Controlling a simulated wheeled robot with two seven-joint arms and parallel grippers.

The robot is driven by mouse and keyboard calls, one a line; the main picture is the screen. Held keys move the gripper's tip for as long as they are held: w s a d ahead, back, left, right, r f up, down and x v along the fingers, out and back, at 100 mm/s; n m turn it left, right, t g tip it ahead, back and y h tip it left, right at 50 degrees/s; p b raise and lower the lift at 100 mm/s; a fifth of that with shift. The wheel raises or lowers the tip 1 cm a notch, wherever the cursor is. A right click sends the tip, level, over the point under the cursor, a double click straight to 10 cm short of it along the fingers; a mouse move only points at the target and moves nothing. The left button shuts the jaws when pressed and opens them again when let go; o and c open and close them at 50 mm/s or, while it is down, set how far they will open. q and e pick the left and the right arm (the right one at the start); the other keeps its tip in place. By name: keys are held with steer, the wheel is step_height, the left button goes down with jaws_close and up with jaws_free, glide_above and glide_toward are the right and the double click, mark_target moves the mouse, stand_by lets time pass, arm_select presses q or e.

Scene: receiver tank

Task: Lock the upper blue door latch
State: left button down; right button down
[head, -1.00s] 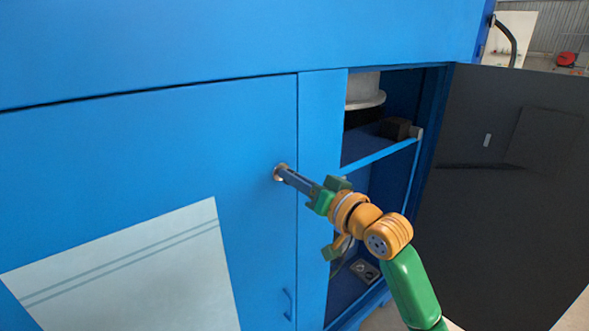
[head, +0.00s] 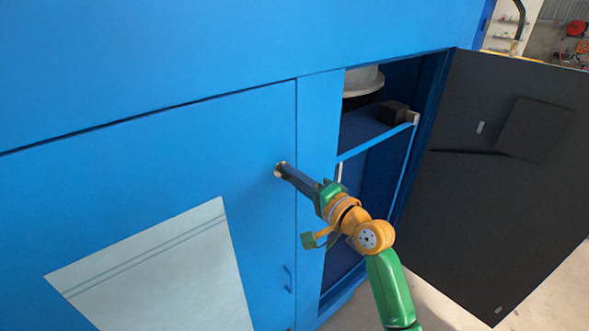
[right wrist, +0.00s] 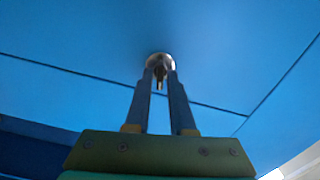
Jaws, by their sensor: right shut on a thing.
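The upper door latch (head: 280,168) is a small round metal fitting near the right edge of the closed blue door (head: 180,145). My right gripper (head: 284,171) reaches it from the lower right, with its fingertips at the latch. In the right wrist view, the two fingers (right wrist: 160,75) close around a small part of the latch (right wrist: 160,62), and its round metal base shows beyond the tips. The fingers partly hide the latch in the head view. My left gripper is not in view.
A lower handle (head: 288,278) is on the same door. To the right, the dark door (head: 480,200) stands open beside a cabinet opening with a shelf (head: 375,135) and a black box (head: 392,112). A pale panel (head: 150,275) is on the closed door. Floor shows at lower right.

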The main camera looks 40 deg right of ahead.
steer(key=shift+m, duration=1.1)
steer(key=c, duration=0.9)
jaws_free()
steer(key=shift+c, duration=0.2)
steer(key=s+b, duration=0.2)
steer(key=s, duration=0.5)
steer(key=shift+d, duration=0.25)
